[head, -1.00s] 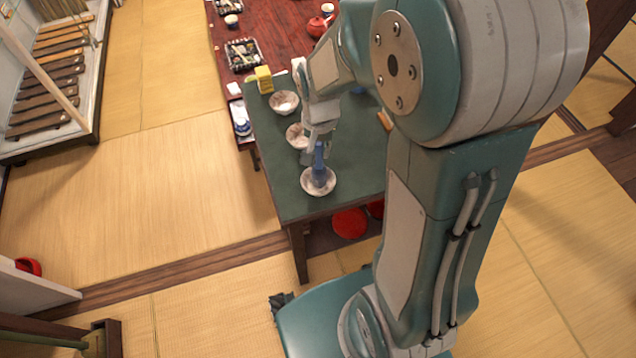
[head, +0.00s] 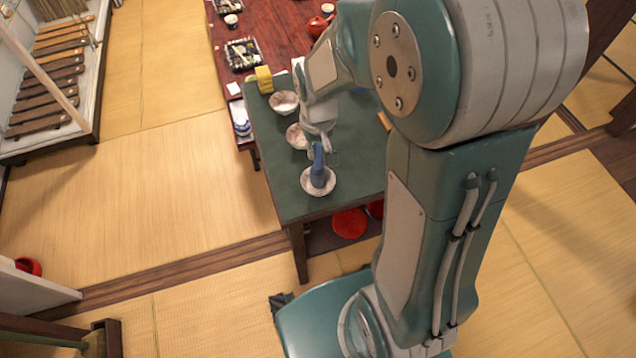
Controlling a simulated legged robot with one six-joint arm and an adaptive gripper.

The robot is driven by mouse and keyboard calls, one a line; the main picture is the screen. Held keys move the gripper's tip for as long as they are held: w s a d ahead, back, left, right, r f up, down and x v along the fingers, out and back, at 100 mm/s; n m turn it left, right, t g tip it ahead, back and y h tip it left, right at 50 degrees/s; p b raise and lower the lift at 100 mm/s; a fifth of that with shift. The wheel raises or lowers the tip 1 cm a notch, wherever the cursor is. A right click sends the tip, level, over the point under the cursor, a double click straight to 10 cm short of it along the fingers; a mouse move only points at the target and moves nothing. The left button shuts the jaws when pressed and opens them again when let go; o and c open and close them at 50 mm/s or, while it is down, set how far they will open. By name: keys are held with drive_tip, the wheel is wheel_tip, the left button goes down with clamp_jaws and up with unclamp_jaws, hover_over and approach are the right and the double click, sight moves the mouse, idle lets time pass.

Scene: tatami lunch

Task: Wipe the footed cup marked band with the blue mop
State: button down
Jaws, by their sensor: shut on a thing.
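The blue mop (head: 318,172) is at my gripper (head: 327,156). My gripper is shut on the mop, though the mop partly hides its fingers. The mop's lower end is inside a pale footed cup (head: 328,189) near the front of the green-topped table; I cannot tell whether it touches the cup's surface. Two more pale cups stand farther back, one in the middle (head: 293,131) and one at the back (head: 283,97). Markings on the cups are too small to tell which has the band.
The green table (head: 285,180) has bare room along its front and left. A yellow item (head: 264,79) stands at its back left corner. A long red table (head: 285,40) with trays and a red teapot (head: 317,27) lies beyond. Red round things (head: 349,223) are under the green table.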

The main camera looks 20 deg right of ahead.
drive_tip(key=n, duration=0.7)
drive_tip(key=shift+a, duration=0.25)
drive_tip(key=m, duration=0.4)
drive_tip(key=shift+s+d, duration=0.15)
drive_tip(key=m, duration=0.9)
drive_tip(key=shift+s+d+m, duration=0.2)
drive_tip(key=shift+m, duration=0.2)
